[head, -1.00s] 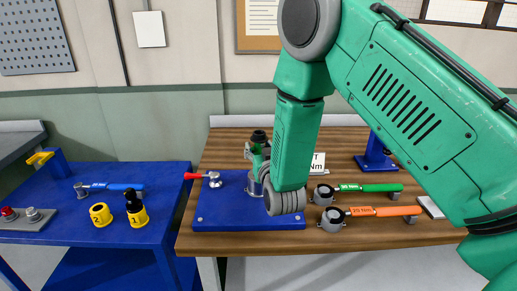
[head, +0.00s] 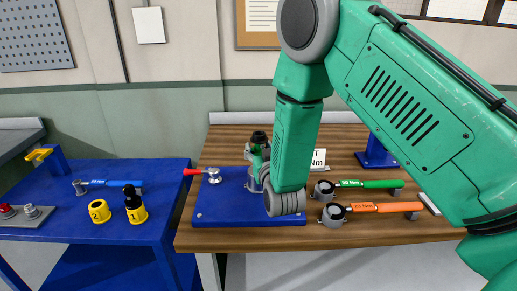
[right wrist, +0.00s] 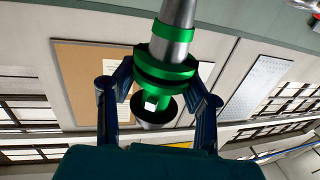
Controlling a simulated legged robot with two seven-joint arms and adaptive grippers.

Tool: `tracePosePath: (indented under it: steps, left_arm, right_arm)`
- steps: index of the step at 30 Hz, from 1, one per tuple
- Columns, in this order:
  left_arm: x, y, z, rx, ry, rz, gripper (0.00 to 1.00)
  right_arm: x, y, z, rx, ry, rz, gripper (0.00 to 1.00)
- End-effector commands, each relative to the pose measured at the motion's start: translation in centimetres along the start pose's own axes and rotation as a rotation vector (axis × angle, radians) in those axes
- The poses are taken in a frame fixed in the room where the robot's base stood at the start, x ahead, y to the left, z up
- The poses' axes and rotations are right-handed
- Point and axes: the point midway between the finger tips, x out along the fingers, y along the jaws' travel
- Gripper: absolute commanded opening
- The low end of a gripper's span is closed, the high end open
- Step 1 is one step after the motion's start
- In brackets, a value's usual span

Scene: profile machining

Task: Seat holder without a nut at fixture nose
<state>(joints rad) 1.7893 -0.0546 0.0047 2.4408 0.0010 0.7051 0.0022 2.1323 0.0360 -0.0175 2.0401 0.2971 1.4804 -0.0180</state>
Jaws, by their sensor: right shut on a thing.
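My right gripper (right wrist: 161,84) is shut on a holder (right wrist: 165,62). The holder has a silver shank, green bands and a dark, open-looking lower end, with no yellow nut visible on it. In the head view, my forearm hides most of that gripper; the green and dark holder (head: 258,146) shows just left of the forearm, above the blue fixture plate (head: 225,209). The fixture's grey nose (head: 253,184) is partly visible below the holder. Whether holder and nose touch is hidden. My left gripper is not in view.
A red-handled clamp (head: 203,173) stands at the plate's left. A green wrench (head: 364,183) and an orange wrench (head: 376,207) lie at right. The left blue table holds a yellow ring (head: 99,211), a black-and-yellow holder (head: 135,204) and a blue wrench (head: 110,184).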

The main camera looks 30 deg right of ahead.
Motion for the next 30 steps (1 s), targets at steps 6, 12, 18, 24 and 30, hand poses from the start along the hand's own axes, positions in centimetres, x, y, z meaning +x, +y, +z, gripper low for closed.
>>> tracePosePath:
  steps: [6, 12, 18, 24, 30]
  left_arm:
    - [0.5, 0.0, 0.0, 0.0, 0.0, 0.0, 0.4]
    - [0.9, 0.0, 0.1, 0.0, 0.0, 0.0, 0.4]
    - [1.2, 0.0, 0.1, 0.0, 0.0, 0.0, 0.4]
    - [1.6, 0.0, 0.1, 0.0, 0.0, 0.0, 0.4]
    - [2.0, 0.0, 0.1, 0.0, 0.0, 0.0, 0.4]
  right_arm:
    - [0.0, 0.0, 0.5, 0.0, 0.003, 0.0, 0.0]
    - [0.1, 0.0, 1.0, 0.0, 0.003, 0.0, 0.0]
    - [0.1, 0.0, 1.5, 0.0, 0.003, 0.0, 0.0]
    - [0.1, 0.0, 2.0, 0.0, 0.003, 0.0, 0.0]
    - [0.1, 0.0, 2.4, 0.0, 0.003, 0.0, 0.0]
